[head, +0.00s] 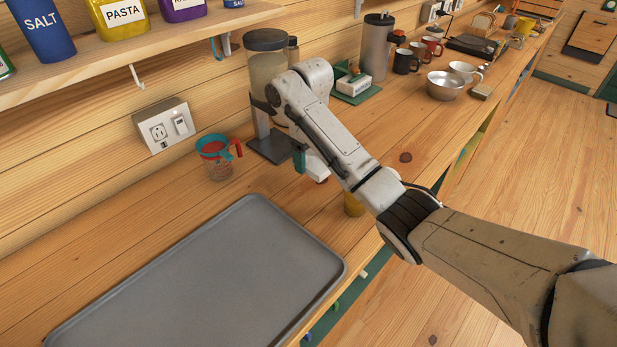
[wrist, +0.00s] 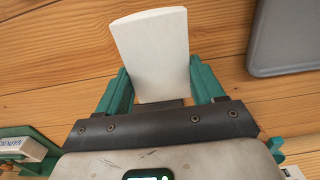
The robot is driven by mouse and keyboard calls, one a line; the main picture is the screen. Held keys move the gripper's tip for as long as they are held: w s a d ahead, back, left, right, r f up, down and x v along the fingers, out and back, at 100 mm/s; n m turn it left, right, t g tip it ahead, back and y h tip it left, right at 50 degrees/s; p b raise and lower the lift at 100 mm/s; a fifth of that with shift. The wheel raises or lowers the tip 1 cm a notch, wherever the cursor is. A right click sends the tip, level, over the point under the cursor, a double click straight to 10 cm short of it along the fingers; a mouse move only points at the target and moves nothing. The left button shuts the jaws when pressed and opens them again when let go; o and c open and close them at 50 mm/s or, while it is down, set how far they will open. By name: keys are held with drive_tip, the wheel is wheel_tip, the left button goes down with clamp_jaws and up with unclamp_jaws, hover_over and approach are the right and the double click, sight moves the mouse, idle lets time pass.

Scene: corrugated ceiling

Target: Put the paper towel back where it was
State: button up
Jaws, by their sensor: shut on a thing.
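The paper towel (wrist: 152,45) shows in the wrist view as a plain white, slightly tapered piece. It sits between the two green fingers of my gripper (wrist: 160,80), which is shut on it. In the head view a white part of it (head: 317,166) shows beside a green finger of my gripper (head: 302,163), below my arm's wrist, above the wooden counter (head: 400,130). My arm hides most of it there. I cannot tell whether it touches the counter.
A grey tray (head: 200,280) lies at the front left. A red-and-teal measuring cup (head: 217,158) stands near the wall. A dark-lidded dispenser (head: 266,68) stands close behind my gripper. Mugs (head: 405,61) and a metal bowl (head: 445,86) stand farther back.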

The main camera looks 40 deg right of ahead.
sight(308, 167)
drive_tip(key=shift+w+d+f, duration=0.35)
drive_tip(key=shift+w+f, duration=0.25)
drive_tip(key=shift+f, duration=0.2)
drive_tip(key=shift+w+d+f+p, duration=0.15)
drive_tip(key=shift+f+p, duration=0.15)
drive_tip(key=shift+f, duration=1.45)
drive_tip(key=shift+f, duration=0.1)
drive_tip(key=o, duration=1.1)
wheel_tip(308, 167, up, 12)
drive_tip(key=p, duration=0.4)
